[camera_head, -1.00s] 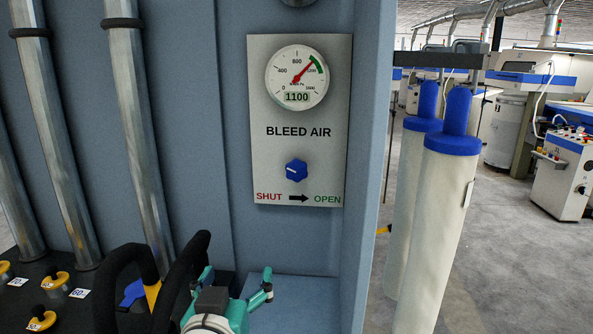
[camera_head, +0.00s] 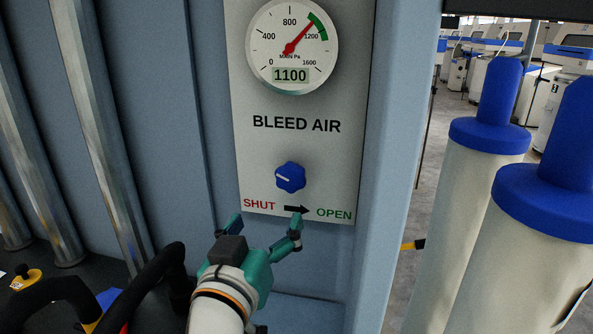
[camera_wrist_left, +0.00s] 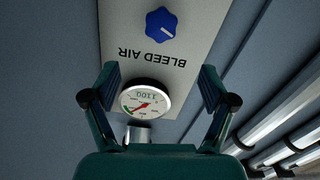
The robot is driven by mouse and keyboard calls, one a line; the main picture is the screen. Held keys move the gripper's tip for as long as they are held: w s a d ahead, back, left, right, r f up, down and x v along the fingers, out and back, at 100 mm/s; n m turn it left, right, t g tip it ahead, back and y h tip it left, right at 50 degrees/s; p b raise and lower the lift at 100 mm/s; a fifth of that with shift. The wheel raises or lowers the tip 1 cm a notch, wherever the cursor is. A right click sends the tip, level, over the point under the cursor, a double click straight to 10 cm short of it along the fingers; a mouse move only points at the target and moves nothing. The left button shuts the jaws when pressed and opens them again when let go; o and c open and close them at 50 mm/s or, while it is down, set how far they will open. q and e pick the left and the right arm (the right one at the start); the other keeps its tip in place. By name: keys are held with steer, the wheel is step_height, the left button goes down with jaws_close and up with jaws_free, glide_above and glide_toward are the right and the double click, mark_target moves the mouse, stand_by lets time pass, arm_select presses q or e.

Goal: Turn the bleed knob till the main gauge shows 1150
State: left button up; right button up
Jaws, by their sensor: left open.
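The blue bleed knob (camera_head: 290,177) sits on a pale panel (camera_head: 345,150) under the words BLEED AIR, above a SHUT to OPEN arrow. Its white pointer line aims to the left and slightly up. The main gauge (camera_head: 292,47) above it reads 1100 on its display, its red needle pointing up right near the green band. My left gripper (camera_head: 266,218) is open and empty just below the knob, apart from it. The left wrist view shows the panel upside down, with the knob (camera_wrist_left: 174,24) beyond the open fingers (camera_wrist_left: 160,88). My right gripper is not in view.
Metal pipes (camera_head: 105,140) run up the blue wall at left. Tall white cylinders with blue tops (camera_head: 492,135) stand at right, beyond the panel's edge.

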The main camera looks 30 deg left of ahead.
mark_target(288, 179)
arm_select(q)
steer(key=x, duration=1.6)
steer(key=shift+a, duration=0.1)
